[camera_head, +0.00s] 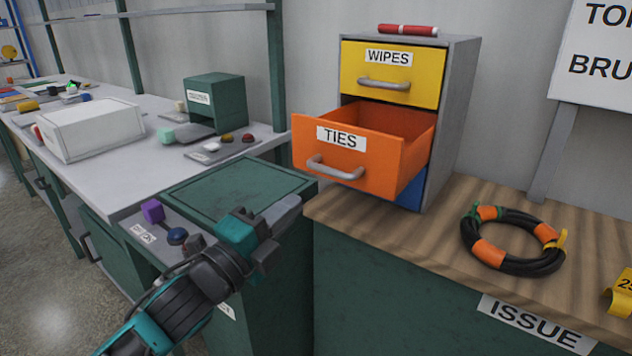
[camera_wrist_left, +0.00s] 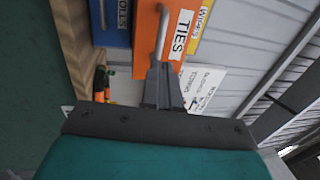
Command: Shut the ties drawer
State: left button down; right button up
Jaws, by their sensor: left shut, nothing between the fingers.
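The orange ties drawer (camera_head: 340,153) is pulled well out of the grey cabinet (camera_head: 455,110), with its inside showing. Its front carries a TIES label and a grey bar handle (camera_head: 335,168). My left gripper (camera_head: 292,207) is shut and empty, below and to the left of the drawer front in the head view. In the left wrist view the closed fingers (camera_wrist_left: 163,88) point toward the orange drawer front (camera_wrist_left: 148,45), close to the lower end of its handle in the picture. I cannot tell whether they touch. My right gripper is not in view.
The yellow WIPES drawer (camera_head: 392,75) above is shut, with a red marker-like object (camera_head: 407,30) on the cabinet top. A blue drawer (camera_head: 412,190) sits below. A coiled black hose (camera_head: 513,240) lies on the wooden counter. A dark green bench top (camera_head: 235,190) is beside my left arm.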

aim_at(327, 173)
pick_arm(q)
jog(key=x, duration=0.7)
jog(key=shift+w+d, duration=0.25)
jog(key=shift+w, duration=0.05)
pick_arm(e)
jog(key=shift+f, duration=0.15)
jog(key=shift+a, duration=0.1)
pick_arm(q)
jog(key=shift+w+r, duration=0.1)
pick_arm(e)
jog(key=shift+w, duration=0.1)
